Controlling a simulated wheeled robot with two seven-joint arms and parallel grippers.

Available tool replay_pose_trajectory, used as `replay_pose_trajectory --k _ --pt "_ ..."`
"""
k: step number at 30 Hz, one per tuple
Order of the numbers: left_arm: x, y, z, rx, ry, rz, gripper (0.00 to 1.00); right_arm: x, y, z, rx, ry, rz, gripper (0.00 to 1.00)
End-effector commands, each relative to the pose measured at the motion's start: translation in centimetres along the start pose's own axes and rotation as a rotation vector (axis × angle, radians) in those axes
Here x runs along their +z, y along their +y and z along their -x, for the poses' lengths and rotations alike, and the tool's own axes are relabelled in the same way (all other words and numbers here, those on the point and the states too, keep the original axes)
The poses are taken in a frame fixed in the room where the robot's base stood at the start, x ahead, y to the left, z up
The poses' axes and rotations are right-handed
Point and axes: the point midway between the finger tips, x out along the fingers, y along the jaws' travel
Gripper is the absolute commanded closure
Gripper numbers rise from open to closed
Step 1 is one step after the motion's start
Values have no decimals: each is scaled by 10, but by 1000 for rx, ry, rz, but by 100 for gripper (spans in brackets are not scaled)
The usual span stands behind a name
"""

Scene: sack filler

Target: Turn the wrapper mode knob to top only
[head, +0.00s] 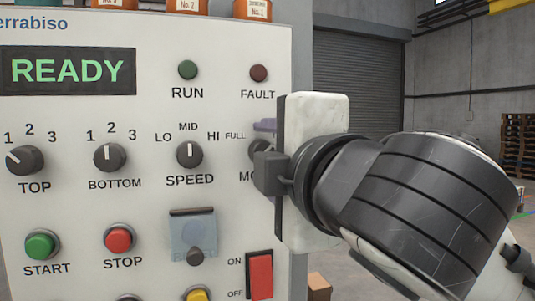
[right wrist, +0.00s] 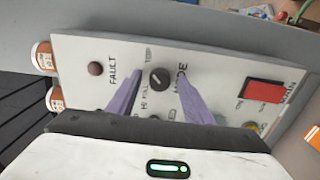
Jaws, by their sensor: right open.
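The mode knob (right wrist: 159,79) is a round black knob on the white panel, seen in the right wrist view between the two purple fingers of my right gripper (right wrist: 160,88). The fingers are open, one on each side of it; I cannot tell whether they touch it. In the head view the knob (head: 260,147) is partly hidden by my right gripper (head: 267,152). The FULL label shows at its left; the MODE label is mostly covered. I cannot read the pointer's direction clearly. My left gripper is not in view.
The panel (head: 75,210) also carries the TOP knob (head: 25,159), BOTTOM knob (head: 110,157) and SPEED knob (head: 189,154). A red ON/OFF switch (head: 260,275) sits below my right gripper. START (head: 40,245) and STOP (head: 119,238) buttons are lower left. The display reads READY.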

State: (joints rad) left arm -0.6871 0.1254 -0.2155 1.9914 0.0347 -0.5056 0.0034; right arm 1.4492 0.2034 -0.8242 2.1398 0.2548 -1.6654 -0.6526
Motion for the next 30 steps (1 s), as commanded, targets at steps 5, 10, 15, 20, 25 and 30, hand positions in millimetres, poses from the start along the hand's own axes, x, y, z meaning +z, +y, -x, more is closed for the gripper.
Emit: replay_pose_trajectory --k 5,10,15,20,25,30 --pt "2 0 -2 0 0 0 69 -1 0 21 4 4 1 54" --pt "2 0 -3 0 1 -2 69 -1 1 56 6 4 1 54" --pt "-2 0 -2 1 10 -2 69 0 2 85 6 2 1 54" --pt "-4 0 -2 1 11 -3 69 0 1 99 3 1 0 54" --pt "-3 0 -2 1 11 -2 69 0 0 102 1 0 0 54" --pt "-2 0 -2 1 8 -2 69 0 0 102 0 0 -1 54"
